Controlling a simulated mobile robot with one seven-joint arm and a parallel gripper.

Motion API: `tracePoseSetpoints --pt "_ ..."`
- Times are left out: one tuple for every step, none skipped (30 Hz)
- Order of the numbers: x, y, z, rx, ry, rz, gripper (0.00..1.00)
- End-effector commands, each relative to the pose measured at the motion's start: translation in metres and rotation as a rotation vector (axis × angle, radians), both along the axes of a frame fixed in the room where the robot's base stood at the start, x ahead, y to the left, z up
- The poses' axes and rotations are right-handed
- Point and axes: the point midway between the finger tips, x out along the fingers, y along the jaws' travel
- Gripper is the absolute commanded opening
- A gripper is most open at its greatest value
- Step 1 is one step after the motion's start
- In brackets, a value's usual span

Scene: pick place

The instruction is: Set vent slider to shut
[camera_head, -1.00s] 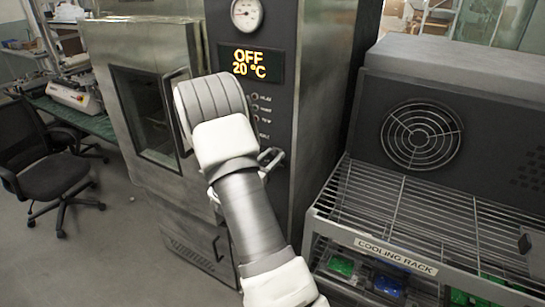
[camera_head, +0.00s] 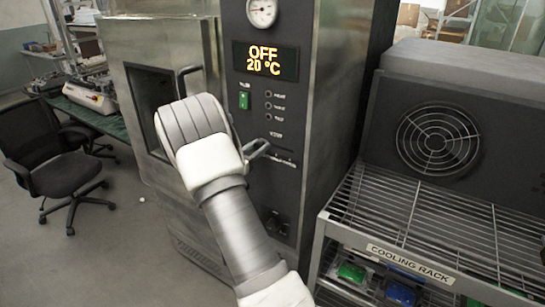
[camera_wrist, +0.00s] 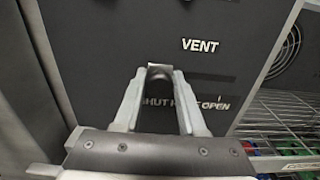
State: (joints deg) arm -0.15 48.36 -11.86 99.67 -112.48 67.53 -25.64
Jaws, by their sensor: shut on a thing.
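The vent slider's knob (camera_wrist: 158,71) sits below the VENT label in the wrist view, above the lettering SHUT and well left of the word OPEN. My gripper (camera_wrist: 157,74) is shut on this knob, with one finger on each side. The fingers hide part of the scale and most of the slot, so I cannot tell whether the knob is at its end stop. In the head view my gripper (camera_head: 258,149) reaches the control panel just below and left of the VENT label. My wrist hides the knob there.
The oven display (camera_head: 265,60) reads OFF, 20 °C. A green switch (camera_head: 244,100) and several small buttons are above the vent. The oven door handle (camera_head: 183,84) is close to my wrist on the left. A cooling rack (camera_head: 420,215) stands on the right.

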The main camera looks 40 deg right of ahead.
Motion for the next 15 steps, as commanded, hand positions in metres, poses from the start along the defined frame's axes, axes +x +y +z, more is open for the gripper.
tracePoseSetpoints --pt "0.0054 0.0031 -0.0013 -0.001 -0.001 0.003 0.0" --pt "0.0071 0.0039 -0.001 0.0 0.0 0.003 0.0" --pt "0.0087 0.0047 -0.0007 0.001 0.0 0.003 0.0" --pt "0.0094 0.005 -0.0004 0.001 0.0 0.003 0.0" --pt "0.01 0.0052 -0.0001 0.001 0.0 0.004 0.0" --pt "0.0104 0.0055 0.0002 0.002 0.001 0.004 0.0" --pt "0.0105 0.0055 0.0004 0.002 0.001 0.005 0.0" --pt "0.0105 0.0057 0.0005 0.002 0.001 0.005 0.0" --pt "0.0107 0.0057 0.0006 0.002 0.0 0.006 0.0" --pt "0.0109 0.0059 0.0007 0.002 0.0 0.006 0.0" --pt "0.011 0.0061 0.0008 0.002 0.0 0.007 0.0" --pt "0.0112 0.0061 0.0009 0.002 0.0 0.008 0.0" --pt "0.0113 0.0063 0.001 0.002 0.0 0.008 0.42" --pt "0.0115 0.0064 0.001 0.002 0.0 0.009 0.47" --pt "0.0115 0.0064 0.0011 0.001 -0.001 0.009 0.54"
